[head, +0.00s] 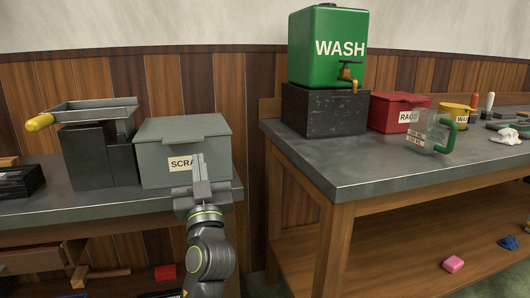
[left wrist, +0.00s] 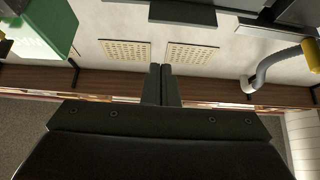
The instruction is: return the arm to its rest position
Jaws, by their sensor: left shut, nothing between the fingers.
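My left gripper (head: 200,170) is in the lower middle of the head view, in front of the grey SCRAP box (head: 185,130) and hiding part of its label. Its fingers point up and are shut with nothing between them. In the left wrist view the two dark fingers (left wrist: 162,85) are together at the centre. My right gripper is not in view.
A grey-topped bench (head: 100,206) holds the SCRAP box and a dark machine with a yellow handle (head: 40,122). The right bench (head: 350,178) bears a green WASH tank (head: 328,45), a red RAGS box (head: 385,112) and a clear jug (head: 432,135). A gap separates the benches.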

